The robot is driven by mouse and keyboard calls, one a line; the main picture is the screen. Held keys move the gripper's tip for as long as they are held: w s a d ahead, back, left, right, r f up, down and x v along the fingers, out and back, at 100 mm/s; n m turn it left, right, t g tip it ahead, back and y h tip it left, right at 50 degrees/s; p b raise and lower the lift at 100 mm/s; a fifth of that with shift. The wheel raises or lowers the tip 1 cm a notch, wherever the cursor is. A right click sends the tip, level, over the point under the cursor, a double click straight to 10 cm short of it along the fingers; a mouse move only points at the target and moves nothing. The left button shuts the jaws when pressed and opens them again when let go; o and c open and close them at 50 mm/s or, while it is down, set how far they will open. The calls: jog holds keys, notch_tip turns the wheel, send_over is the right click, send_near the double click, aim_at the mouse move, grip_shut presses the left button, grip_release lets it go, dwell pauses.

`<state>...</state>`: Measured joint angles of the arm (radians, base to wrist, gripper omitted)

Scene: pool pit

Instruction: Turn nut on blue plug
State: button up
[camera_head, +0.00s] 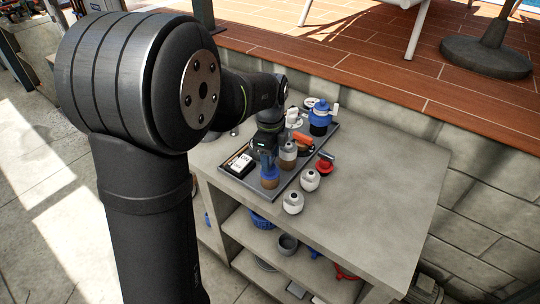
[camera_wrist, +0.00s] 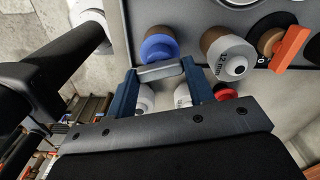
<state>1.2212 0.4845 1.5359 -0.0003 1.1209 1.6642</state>
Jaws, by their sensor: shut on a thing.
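The blue plug (camera_head: 270,184), with a blue upper part and a brown lower part, stands at the near end of the dark tray. My gripper is shut on this nut, right beside the blue plug in that view. How far the nut sits on the plug is hidden.
The dark tray (camera_head: 315,153) lies on the grey counter (camera_head: 385,185). A white-and-brown plug (camera_head: 288,156) stands close by. Two white pieces (camera_head: 293,203) (camera_head: 310,180) and a red one (camera_head: 325,164) stand right of the tray. A blue valve (camera_head: 320,118) stands behind. The counter's right side is clear.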

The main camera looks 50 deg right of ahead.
jog(key=n, duration=1.2)
jog(key=shift+n, duration=0.3)
jog(key=n, duration=1.2)
jog(key=shift+n, duration=0.4)
jog(key=n, duration=1.2)
jog(key=shift+n, duration=0.4)
jog(key=n, duration=1.1)
jog(key=shift+n, duration=0.4)
